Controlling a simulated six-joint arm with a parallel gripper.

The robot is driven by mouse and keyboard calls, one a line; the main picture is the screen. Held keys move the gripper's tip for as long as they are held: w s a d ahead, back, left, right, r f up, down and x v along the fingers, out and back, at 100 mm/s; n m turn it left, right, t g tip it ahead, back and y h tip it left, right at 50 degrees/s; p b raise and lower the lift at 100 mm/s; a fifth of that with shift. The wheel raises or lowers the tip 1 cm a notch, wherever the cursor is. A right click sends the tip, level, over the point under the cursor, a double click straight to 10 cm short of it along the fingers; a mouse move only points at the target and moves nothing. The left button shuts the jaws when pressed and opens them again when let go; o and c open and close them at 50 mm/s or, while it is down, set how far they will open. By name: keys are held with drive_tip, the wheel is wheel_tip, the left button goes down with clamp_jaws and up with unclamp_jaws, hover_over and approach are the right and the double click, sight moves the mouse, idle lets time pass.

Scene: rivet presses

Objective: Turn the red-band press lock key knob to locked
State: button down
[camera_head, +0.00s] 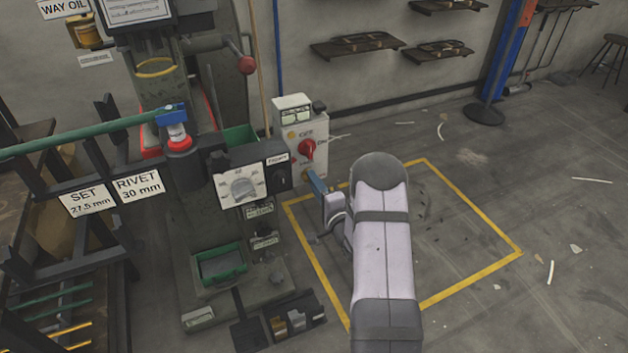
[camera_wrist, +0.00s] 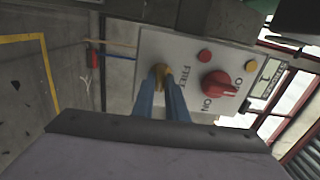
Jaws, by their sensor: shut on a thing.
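The control box (camera_head: 313,134) stands on the right side of the press. In the wrist view its pale face (camera_wrist: 192,57) fills the middle. My gripper (camera_head: 311,174) reaches the lower part of the box from the right. Its blue fingers (camera_wrist: 161,82) are shut on the knob, one on each side. The fingers partly cover the knob, and I cannot tell its exact turned position. In the head view the knob is mostly hidden by the fingertips.
A big red rotary switch (camera_wrist: 216,84) is close beside the fingers; it also shows in the head view (camera_head: 307,148). A small red button (camera_wrist: 204,56) and a yellow lamp (camera_wrist: 251,66) are near it. A dial panel (camera_head: 240,186) stands left of my gripper. Floor at right is open.

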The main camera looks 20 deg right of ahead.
drive_tip(key=shift+f+m, duration=0.1)
drive_tip(key=shift+m, duration=0.2)
drive_tip(key=c, duration=1.8)
unclamp_jaws()
drive_tip(key=shift+o, duration=0.2)
drive_tip(key=shift+s, duration=0.2)
drive_tip(key=s, duration=0.7)
drive_tip(key=shift+p, duration=0.35)
